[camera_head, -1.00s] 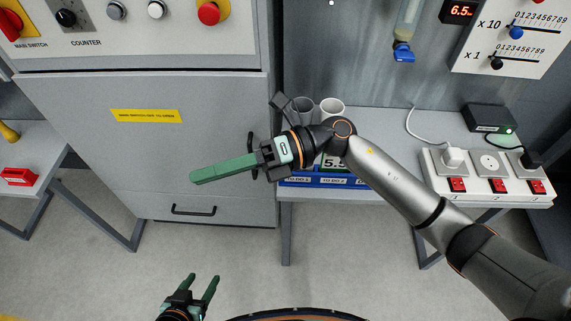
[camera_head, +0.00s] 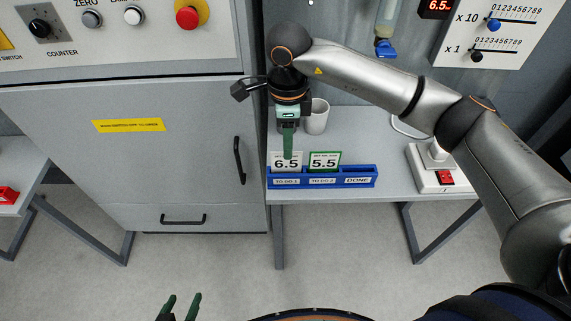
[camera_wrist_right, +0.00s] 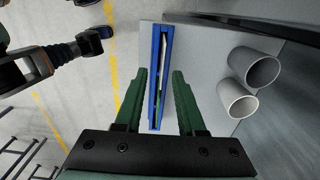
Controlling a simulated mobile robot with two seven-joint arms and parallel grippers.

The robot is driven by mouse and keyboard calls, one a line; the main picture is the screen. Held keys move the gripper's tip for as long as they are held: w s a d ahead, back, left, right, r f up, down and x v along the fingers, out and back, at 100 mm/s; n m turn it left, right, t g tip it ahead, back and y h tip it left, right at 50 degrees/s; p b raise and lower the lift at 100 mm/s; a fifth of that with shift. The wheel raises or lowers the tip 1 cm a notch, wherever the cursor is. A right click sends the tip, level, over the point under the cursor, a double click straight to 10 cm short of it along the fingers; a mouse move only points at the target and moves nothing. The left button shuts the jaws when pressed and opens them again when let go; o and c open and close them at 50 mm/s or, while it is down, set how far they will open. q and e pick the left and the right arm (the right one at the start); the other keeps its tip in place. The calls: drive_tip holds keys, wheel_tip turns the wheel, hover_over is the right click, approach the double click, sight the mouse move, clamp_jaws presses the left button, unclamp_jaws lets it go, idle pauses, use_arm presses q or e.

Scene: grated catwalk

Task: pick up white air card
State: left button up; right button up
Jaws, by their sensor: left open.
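The white card (camera_head: 286,160), marked 6.5, stands upright in the left slot, TO DO 1, of the blue holder (camera_head: 366,171) on the grey bench. A green-bordered card (camera_head: 324,160), marked 5.5, stands beside it in TO DO 2. My right gripper (camera_head: 288,156) points down over the white card and partly covers it. In the right wrist view its fingers (camera_wrist_right: 159,75) are open, apart on either side of the narrow blue holder (camera_wrist_right: 155,75). The cards there are edge-on and hard to make out. My left gripper (camera_head: 182,300) is open and empty at the bottom edge.
A power strip (camera_head: 424,165) lies at the right of the bench. A grey cabinet (camera_head: 180,170) with black handles stands left. The floor in front is clear.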

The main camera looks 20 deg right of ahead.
sight(286, 167)
drive_tip(key=f+p, duration=0.1)
drive_tip(key=f, duration=0.6)
drive_tip(key=shift+w+f, duration=0.2)
drive_tip(key=shift+c, duration=0.3)
clamp_jaws()
